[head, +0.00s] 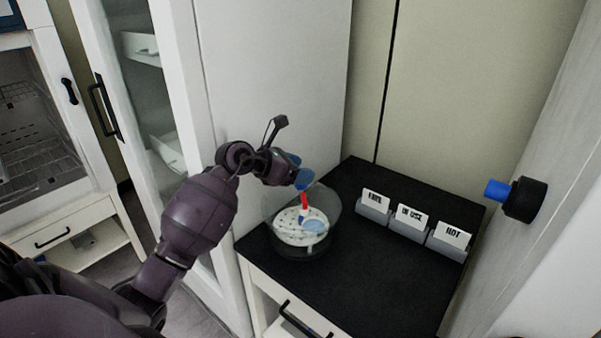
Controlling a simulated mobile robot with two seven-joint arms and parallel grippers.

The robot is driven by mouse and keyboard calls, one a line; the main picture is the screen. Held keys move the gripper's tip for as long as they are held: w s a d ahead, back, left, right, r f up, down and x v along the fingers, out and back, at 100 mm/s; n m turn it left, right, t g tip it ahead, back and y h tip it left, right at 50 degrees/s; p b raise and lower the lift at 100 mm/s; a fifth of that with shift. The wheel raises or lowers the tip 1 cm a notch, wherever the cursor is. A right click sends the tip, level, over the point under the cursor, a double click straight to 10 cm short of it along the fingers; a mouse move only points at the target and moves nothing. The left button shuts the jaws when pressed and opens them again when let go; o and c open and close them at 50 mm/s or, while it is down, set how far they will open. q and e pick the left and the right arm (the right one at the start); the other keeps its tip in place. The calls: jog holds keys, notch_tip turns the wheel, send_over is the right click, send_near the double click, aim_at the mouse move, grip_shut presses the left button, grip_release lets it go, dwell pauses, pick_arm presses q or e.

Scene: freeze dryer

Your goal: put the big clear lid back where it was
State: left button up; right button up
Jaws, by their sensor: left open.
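A clear, round, see-through piece, which looks like the big clear lid (333,207), stands at the left of the black worktop. A white dotted disc (286,232) shows within its outline; I cannot tell exactly how the two sit together. A small red piece (305,200) and a pale blue round patch (314,226) show there too. My left gripper (301,180) is open, with blue fingertips just above the clear piece's far rim. I cannot tell whether it touches the rim. My right gripper is not in view.
The black worktop (350,275) is clear in its middle and front. Several grey bins with white labels (410,219) line its right back edge. A black knob with a blue end (520,199) sticks out from the right panel. A glass-door cabinet (150,100) stands left.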

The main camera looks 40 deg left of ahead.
pick_arm(q)
jog(key=v, duration=1)
jog(key=s+d+f+n+t+h, duration=0.3)
jog(key=s+d+f+n+h, duration=0.1)
jog(key=d+n+h, duration=0.15)
jog(key=s+d+f+n+g+y, duration=0.1)
jog(key=s+d+f+n+y, duration=0.2)
jog(key=s+f+n, duration=0.3)
jog(key=s+d+f+n+g+y, duration=0.1)
jog(key=s+d+f+n+y, duration=0.2)
jog(key=f+n, duration=1)
jog(key=s+d+f+n+g+y, duration=0.1)
jog(key=s+d+f+n+y, duration=0.2)
jog(key=n, duration=1.3)
jog(key=s+f+y, duration=0.3)
jog(key=s+f, duration=0.3)
jog(key=shift+d+f, duration=0.25)
jog(key=shift+d, duration=0.05)
